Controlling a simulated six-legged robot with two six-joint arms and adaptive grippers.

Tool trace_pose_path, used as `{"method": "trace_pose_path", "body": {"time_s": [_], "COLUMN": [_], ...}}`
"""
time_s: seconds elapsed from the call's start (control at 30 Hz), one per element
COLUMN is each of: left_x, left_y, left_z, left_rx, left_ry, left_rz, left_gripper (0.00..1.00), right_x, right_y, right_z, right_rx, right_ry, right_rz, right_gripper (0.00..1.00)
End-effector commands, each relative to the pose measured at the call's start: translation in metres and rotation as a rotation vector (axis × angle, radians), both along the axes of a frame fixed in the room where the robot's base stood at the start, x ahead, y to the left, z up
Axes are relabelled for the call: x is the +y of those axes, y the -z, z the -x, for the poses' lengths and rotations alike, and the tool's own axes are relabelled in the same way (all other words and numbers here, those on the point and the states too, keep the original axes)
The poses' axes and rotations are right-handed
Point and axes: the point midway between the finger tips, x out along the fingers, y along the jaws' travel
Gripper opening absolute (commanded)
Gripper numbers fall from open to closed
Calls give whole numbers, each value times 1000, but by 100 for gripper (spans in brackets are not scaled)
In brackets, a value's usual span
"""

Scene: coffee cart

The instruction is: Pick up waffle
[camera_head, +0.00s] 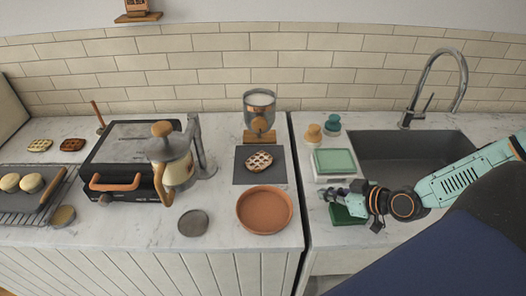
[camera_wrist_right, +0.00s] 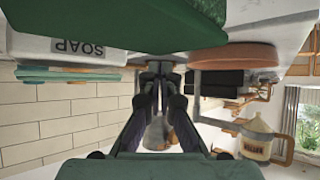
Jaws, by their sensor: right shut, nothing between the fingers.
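A round brown lattice-patterned waffle (camera_head: 260,161) lies on a dark square mat (camera_head: 243,177) in the middle of the head view. Two smaller waffle-like pieces, one pale (camera_head: 39,145) and one brown (camera_head: 72,145), lie on the counter at the far left. My right gripper (camera_head: 335,194) is shut and empty, to the right of and nearer than the mat, above the counter by a green sponge (camera_head: 341,215). In the right wrist view its fingers (camera_wrist_right: 160,75) are together with nothing between them. My left gripper is not in view.
A terracotta dish (camera_head: 264,230) sits in front of the mat, and a glass jar (camera_head: 259,105) on a wooden stand behind it. A soap tray (camera_head: 334,178) stands near the right gripper, with the sink (camera_head: 410,150) behind. A pot (camera_head: 175,165) and griddle (camera_head: 130,145) fill the left.

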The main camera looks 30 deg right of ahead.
Motion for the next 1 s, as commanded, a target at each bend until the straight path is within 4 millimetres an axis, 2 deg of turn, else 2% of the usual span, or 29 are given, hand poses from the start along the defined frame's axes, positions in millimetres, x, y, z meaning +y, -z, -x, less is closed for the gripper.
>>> {"method": "trace_pose_path", "body": {"time_s": [0.03,0.47,1.0], "left_x": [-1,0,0], "left_y": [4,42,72], "left_z": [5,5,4], "left_rx": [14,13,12], "left_ry": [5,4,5], "left_rz": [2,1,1], "left_gripper": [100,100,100], "right_x": [2,18,35], "right_y": [2,4,3], "right_z": [-3,-51,-110], "right_rx": [-1,-2,-2], "right_ry": [-2,-4,-4], "right_rz": [1,4,5], "right_gripper": [0,0,0]}}
